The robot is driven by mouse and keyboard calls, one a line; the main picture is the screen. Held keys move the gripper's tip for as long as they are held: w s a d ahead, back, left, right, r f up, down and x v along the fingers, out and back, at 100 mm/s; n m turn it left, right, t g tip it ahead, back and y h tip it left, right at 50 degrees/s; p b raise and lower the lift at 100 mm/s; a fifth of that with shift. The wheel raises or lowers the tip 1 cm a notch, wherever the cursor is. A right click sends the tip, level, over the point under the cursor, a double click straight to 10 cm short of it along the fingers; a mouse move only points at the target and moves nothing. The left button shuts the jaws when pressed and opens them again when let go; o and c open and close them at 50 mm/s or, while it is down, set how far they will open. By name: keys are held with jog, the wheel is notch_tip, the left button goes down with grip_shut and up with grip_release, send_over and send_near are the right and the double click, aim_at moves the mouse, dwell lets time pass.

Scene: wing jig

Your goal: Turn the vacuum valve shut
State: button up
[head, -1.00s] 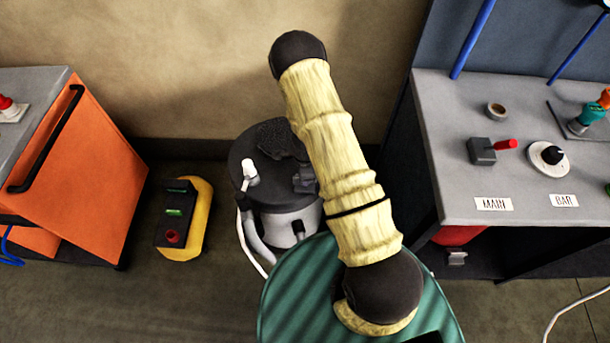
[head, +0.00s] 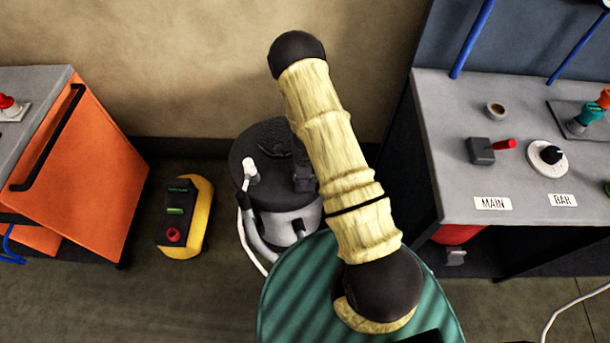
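No part in view is labelled as the vacuum valve, so I cannot tell for sure which one it is. On the grey bench at right, a grey block with a red lever (head: 483,150) sits above a "MAIN" label (head: 492,203); the lever points right. Beside it, a white dial with a black knob (head: 547,158) sits above a "BAR" label (head: 563,200). A teal fitting with an orange top (head: 588,116) stands on a dark plate near the right edge. My sleeved arm crosses the middle of the view, away from these parts. My gripper is not in view.
The grey bench top (head: 455,110) carries a small round cup (head: 495,110). A dark-topped canister with hoses (head: 285,215) stands behind my arm. A yellow-and-black box (head: 190,215) lies on the floor near an orange cart (head: 95,175). A white cable (head: 565,310) lies at lower right.

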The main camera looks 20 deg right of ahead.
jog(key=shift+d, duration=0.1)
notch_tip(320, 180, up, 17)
jog(key=p, duration=0.1)
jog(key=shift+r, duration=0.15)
dwell(0.5)
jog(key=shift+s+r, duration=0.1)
dwell(0.3)
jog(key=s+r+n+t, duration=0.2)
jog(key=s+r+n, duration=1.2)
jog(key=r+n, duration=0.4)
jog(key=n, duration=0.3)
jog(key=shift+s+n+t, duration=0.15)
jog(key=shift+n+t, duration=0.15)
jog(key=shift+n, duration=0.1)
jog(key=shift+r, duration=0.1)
